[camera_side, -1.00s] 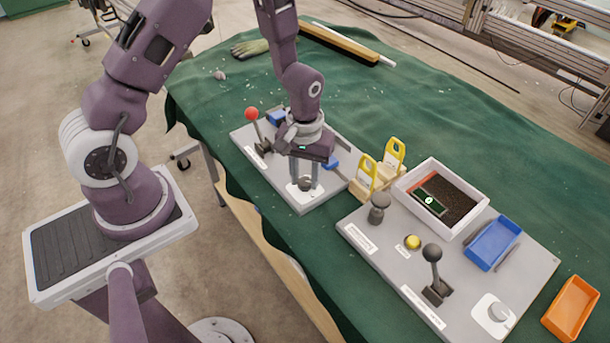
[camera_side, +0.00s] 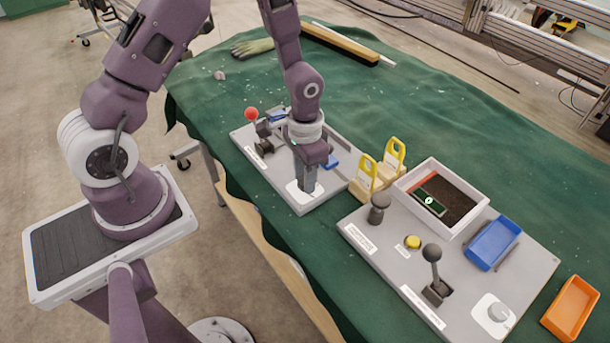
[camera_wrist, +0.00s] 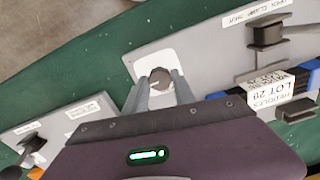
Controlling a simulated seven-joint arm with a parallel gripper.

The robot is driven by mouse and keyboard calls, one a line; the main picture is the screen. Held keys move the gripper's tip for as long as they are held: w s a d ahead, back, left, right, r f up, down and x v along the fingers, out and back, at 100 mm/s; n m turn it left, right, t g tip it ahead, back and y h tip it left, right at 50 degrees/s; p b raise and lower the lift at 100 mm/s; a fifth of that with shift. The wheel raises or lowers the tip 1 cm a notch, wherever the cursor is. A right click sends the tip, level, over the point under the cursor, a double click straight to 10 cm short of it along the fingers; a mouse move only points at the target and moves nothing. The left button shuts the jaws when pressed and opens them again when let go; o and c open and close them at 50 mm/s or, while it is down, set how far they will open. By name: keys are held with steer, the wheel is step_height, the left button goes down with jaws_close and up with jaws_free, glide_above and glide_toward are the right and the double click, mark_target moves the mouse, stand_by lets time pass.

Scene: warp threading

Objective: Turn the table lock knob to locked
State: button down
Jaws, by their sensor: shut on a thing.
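My gripper (camera_side: 304,187) points down over the front end of the left grey board. It is shut on a dark grey knob (camera_wrist: 160,77) that stands on a white plate (camera_side: 293,194). In the wrist view the two grey fingers (camera_wrist: 161,90) lie on either side of the knob. In the side view the fingers hide the knob. I cannot read any lock marking on its plate.
The left board also bears a red-tipped lever (camera_side: 251,114) and blue parts. Yellow-topped holders (camera_side: 366,178) stand just right.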

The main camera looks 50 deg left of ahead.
steer(key=shift+m, duration=0.3)
stand_by(0.4)
steer(key=c, duration=1)
jaws_free()
steer(key=shift+c, duration=0.2)
step_height(320, 180, up, 7)
steer(key=shift+r, duration=0.1)
step_height(320, 180, up, 6)
step_height(320, 180, up, 9)
steer(key=n+t+y, duration=0.1)
steer(key=t, duration=0.2)
glide_above(302, 182)
steer(key=s, duration=0.5)
steer(key=s+d+r+t, duration=0.1)
steer(key=s+r, duration=0.2)
steer(key=s, duration=0.3)
steer(key=s+d+r+n+t+h, duration=0.1)
steer(key=s+r, duration=0.3)
steer(key=s, duration=0.2)
steer(key=shift+s+d+r+t, duration=0.15)
steer(key=shift+d+t, duration=0.05)
steer(key=shift+t, duration=0.1)
